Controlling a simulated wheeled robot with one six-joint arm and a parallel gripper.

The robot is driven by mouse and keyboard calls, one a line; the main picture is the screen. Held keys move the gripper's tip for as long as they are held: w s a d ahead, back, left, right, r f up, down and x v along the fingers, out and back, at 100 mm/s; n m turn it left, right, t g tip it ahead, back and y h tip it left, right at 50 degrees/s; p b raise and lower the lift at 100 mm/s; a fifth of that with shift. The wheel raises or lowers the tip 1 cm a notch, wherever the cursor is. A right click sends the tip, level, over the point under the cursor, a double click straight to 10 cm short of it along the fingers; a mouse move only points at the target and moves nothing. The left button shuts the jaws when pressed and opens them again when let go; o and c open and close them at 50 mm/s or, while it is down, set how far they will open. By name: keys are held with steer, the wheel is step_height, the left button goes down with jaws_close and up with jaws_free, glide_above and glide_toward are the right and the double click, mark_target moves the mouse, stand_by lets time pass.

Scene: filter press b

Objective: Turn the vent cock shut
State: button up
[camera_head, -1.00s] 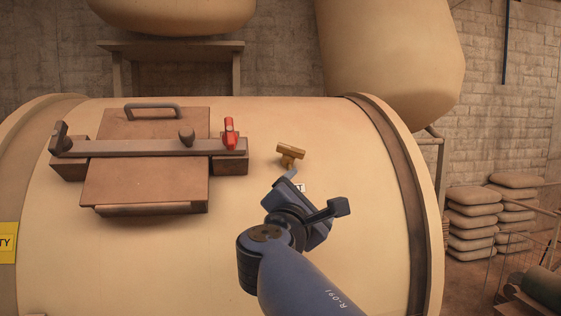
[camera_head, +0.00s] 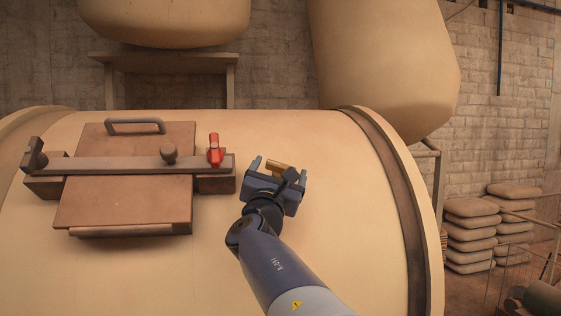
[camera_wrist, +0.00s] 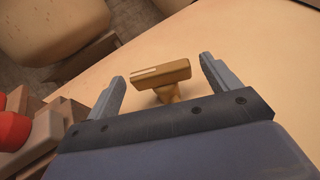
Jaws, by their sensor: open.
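The vent cock is a small brass T-shaped handle (camera_head: 278,168) on top of the big cream drum. In the head view my gripper partly covers it. In the wrist view the brass handle (camera_wrist: 160,75) stands on its short stem, its bar lying roughly across the gap between my fingers. My gripper (camera_head: 278,166) is open, and its two fingers (camera_wrist: 162,80) stand apart on either side of the handle. I see a gap between the handle and each finger. How deep the fingers reach around it I cannot tell.
The cream drum (camera_head: 330,230) fills the middle. Left of my gripper lie a brown hatch cover (camera_head: 125,205) with a clamp bar (camera_head: 120,164) and a red lever (camera_head: 215,152). Large cream vessels (camera_head: 385,65) hang behind. Stacked sacks (camera_head: 470,235) stand far right.

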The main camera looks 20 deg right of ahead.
steer(key=shift+x, duration=0.95)
steer(key=c, duration=1)
steer(key=shift+f, duration=0.1)
